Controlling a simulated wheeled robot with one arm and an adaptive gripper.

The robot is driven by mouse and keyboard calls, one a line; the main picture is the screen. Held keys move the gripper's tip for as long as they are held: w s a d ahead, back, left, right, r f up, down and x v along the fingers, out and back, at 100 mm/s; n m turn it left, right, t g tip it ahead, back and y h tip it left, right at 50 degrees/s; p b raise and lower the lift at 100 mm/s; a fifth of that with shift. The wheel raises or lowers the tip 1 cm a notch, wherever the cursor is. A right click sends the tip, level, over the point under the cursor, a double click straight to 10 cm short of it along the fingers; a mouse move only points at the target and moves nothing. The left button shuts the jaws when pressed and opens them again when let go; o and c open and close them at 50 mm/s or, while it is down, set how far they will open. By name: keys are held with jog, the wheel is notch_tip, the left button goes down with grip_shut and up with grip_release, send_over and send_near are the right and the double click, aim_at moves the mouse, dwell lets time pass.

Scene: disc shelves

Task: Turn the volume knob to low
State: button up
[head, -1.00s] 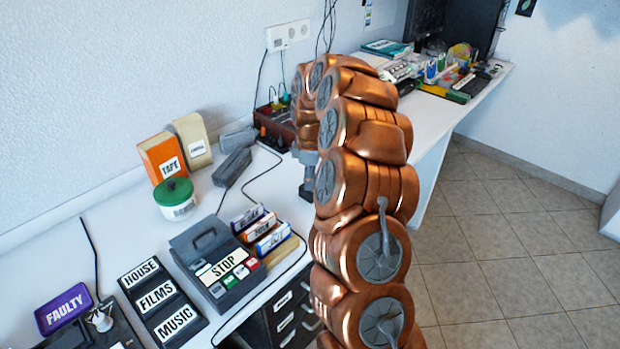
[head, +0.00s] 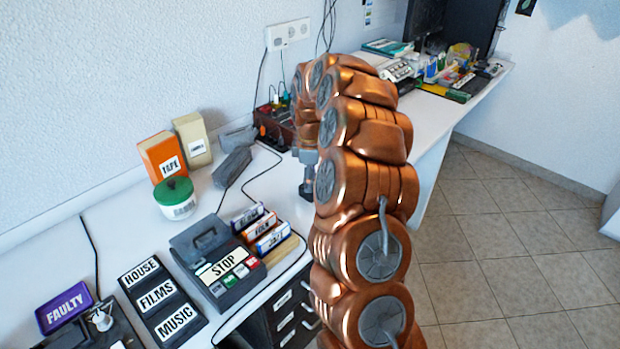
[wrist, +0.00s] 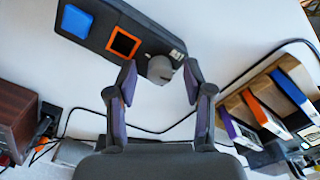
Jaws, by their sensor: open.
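A round grey knob (wrist: 160,69) sits at the near end of a long dark panel in the wrist view. The panel (wrist: 145,30) also has a blue square and an orange-framed square. My gripper (wrist: 160,76) is open, with one finger on each side of the knob and the knob between or just beyond the fingertips. I cannot tell whether the fingers touch it. In the head view my gripper (head: 307,188) shows only partly beside my copper arm. The knob and panel are not visible there; my arm covers that part of the table.
A disc rack (wrist: 255,100) stands to the right in the wrist view. A brown box (wrist: 14,118) with cables is at the left. A black cable (wrist: 85,110) runs across the white table. In the head view, a STOP device (head: 222,270) and labelled tray (head: 160,300) stand nearer.

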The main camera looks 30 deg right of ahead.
jog(key=shift+r, duration=0.1)
notch_tip(320, 180, up, 12)
dwell(0.5)
dwell(0.6)
jog(key=s+a+r+m+p, duration=0.15)
jog(key=s+a+r, duration=0.25)
jog(key=s+a, duration=0.4)
jog(key=s+a+r+m+p, duration=0.1)
jog(key=s+a+r+p, duration=0.3)
jog(key=a, duration=0.5)
jog(key=s+a+m+g+p, duration=0.1)
jog(key=s+a+m+p, duration=0.1)
jog(key=s, duration=1.1)
jog(key=s+a+m+p, duration=0.2)
jog(key=s+a+m, duration=0.2)
jog(key=s, duration=0.9)
jog(key=shift+a+f+m+g, duration=0.35)
jog(key=shift+f+m+g, duration=0.05)
jog(key=shift+m, duration=0.35)
